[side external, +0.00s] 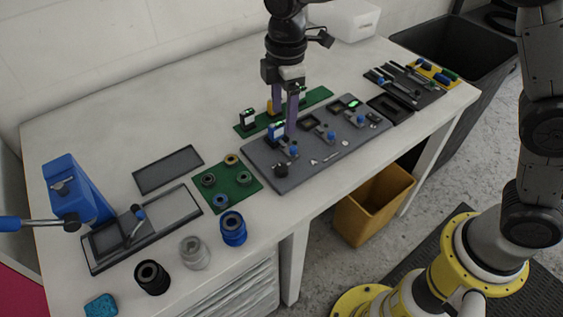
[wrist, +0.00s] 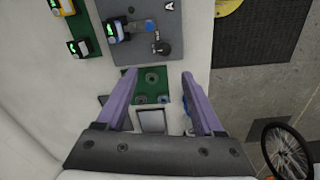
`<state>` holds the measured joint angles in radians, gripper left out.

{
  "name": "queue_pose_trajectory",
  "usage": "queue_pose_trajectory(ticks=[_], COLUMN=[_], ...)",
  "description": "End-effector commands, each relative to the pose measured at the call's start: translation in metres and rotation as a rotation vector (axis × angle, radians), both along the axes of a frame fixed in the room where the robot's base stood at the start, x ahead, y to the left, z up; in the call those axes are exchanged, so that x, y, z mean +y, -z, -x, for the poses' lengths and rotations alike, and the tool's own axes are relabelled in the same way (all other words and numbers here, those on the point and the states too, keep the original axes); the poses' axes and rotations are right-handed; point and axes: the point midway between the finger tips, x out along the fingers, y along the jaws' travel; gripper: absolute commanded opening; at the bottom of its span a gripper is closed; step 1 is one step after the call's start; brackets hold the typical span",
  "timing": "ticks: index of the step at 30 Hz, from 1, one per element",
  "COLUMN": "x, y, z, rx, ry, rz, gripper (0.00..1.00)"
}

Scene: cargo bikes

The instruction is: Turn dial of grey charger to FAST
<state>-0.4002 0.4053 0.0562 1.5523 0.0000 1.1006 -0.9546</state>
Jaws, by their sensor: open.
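The grey charger (side external: 325,150) is a long flat panel on the white table. A blue battery (side external: 277,131) with a green light stands on the panel's left end. My gripper (side external: 284,124) is open and empty above that end, with purple fingers; the exact gap is unclear.
Blue-topped levers (side external: 331,135) stand along the panel. A green strip (side external: 315,98) with upright batteries lies behind it. A green mat (side external: 233,186) with rings is to its left. A tool tray (side external: 410,88) lies to the right. The table's front edge runs close by.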

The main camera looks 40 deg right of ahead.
Motion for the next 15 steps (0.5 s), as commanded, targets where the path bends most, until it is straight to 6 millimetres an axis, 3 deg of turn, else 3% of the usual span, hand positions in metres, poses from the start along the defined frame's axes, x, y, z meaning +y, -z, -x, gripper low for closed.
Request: queue_pose_trajectory(ticks=[8, 15], x=[0.009, 0.008], y=[0.028, 0.072], z=[0.005, 0.006], rx=[0.029, 0.031], ry=[-0.021, -0.020], rz=[0.013, 0.013], gripper=[0.69, 0.69])
